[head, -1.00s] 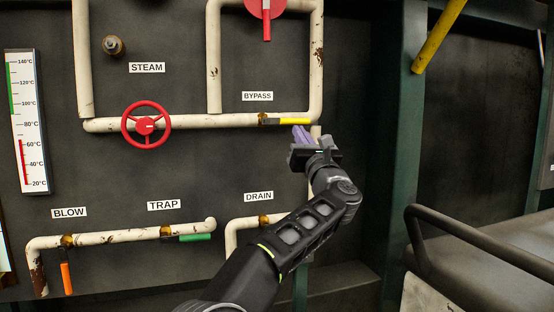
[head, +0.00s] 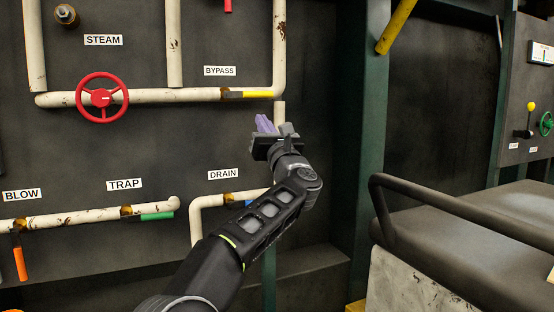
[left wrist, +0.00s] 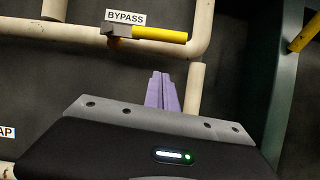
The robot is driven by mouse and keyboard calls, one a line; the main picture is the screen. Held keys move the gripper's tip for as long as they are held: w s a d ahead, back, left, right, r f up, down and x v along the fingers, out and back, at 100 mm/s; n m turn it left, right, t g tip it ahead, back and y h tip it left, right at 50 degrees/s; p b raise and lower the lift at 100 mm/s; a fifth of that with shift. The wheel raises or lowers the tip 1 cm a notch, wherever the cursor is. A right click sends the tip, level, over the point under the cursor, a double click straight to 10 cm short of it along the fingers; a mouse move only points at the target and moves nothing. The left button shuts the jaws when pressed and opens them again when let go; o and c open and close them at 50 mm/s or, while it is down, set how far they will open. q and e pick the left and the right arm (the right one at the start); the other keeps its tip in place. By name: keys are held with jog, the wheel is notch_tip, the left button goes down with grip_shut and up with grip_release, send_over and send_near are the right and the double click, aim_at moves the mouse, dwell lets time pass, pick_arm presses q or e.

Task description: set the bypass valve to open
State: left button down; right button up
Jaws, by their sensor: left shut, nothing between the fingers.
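The bypass valve has a yellow lever (head: 258,94) on the cream pipe under the BYPASS label (head: 219,71). The lever lies level, along the pipe, pointing right from its brass and dark body. The yellow lever (left wrist: 162,34) also shows in the left wrist view, above the fingers and apart from them. My left gripper (head: 265,124) is just below the lever, with purple fingers shut and empty. Its fingertips (left wrist: 161,76) point up toward the pipe in the left wrist view. My right gripper is not in view.
A red handwheel (head: 102,98) sits left on the same pipe. Below are a green trap lever (head: 157,216), an orange blow lever (head: 20,264) and the drain pipe (head: 205,202). A green post (head: 367,120) and dark railing (head: 440,205) stand to the right.

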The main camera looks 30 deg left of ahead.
pick_arm(q)
jog(key=v, duration=1)
jog(key=shift+w, duration=0.15)
jog(key=shift+d, duration=0.1)
